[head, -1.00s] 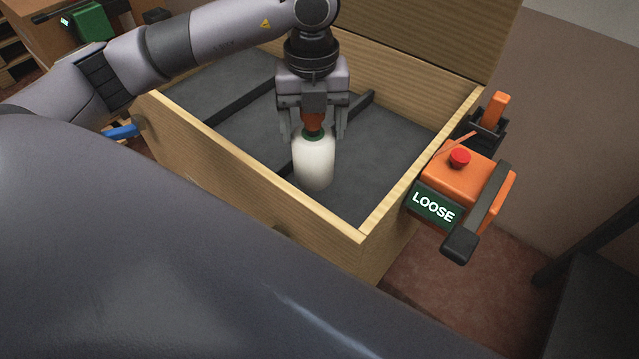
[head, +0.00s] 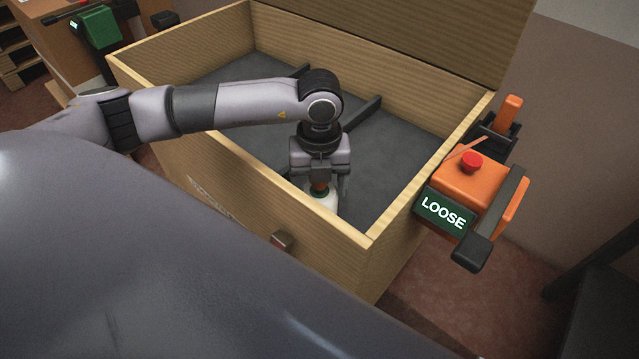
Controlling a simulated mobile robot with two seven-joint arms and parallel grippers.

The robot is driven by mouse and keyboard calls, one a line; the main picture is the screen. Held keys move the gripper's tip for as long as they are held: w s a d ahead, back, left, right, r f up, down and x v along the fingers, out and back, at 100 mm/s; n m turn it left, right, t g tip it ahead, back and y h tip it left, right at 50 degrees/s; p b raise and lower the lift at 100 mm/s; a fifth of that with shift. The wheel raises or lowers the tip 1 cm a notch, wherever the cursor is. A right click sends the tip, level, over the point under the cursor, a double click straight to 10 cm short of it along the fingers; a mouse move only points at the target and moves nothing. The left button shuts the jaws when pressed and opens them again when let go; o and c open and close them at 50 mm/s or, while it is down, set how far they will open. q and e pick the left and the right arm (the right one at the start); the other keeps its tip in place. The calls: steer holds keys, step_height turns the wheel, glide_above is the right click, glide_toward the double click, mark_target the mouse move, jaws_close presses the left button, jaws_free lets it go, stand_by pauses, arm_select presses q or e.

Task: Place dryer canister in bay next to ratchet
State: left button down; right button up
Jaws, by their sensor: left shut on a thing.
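The dryer canister (head: 331,204) is white with a green collar and an orange-brown neck. It is down inside the wooden crate (head: 400,205), in the near right part, mostly hidden by the crate's near wall and my gripper. My left gripper (head: 321,187) points down and is shut on the canister's neck. I cannot tell whether the canister's base touches the crate floor. An orange unit (head: 474,183) with a red button and a sign reading "LOOSE", which looks like the ratchet, is at the crate's right wall. My right gripper is out of view.
Dark dividers (head: 362,115) split the crate's grey floor (head: 400,145). The floor to the right of the gripper is bare. The raised lid (head: 420,35) stands at the back. A green device (head: 100,27) is at the far left.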

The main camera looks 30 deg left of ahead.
arm_select(q)
steer(key=shift+r, duration=0.1)
jaws_free()
steer(key=shift+f, duration=0.2)
steer(key=shift+r, duration=0.15)
step_height(320, 180, up, 11)
steer(key=shift+f+p, duration=0.2)
steer(key=shift+p, duration=0.85)
steer(key=shift+r, duration=0.75)
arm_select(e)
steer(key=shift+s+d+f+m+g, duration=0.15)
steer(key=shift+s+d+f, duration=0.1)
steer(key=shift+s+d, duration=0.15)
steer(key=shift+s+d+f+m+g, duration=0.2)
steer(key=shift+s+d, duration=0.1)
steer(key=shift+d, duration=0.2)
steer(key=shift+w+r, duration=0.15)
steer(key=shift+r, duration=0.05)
